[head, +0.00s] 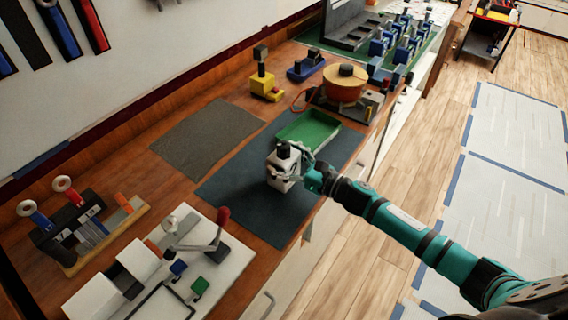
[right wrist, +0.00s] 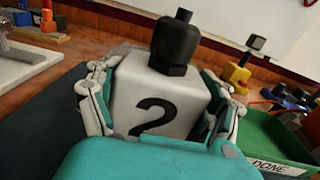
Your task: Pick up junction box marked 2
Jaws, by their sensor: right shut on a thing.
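The junction box marked 2 is a white box (head: 281,173) with a black knob on top, seen in the head view over the dark blue mat. In the right wrist view the box (right wrist: 160,98) fills the middle, with a black "2" on its near face and the black knob upright above. My right gripper (head: 294,170) has its fingers on both sides of the box and is shut on it. Its white fingers also show in the right wrist view (right wrist: 158,100). I cannot tell whether the box touches the mat. My left gripper is not in view.
A green tray (head: 309,130) labelled "DONE" (right wrist: 275,145) is close beside the box. The dark blue mat (head: 235,190) has bare room to the left. A grey mat (head: 208,133) lies behind it. A white fixture (head: 215,265) with a red-handled lever stands at the near left.

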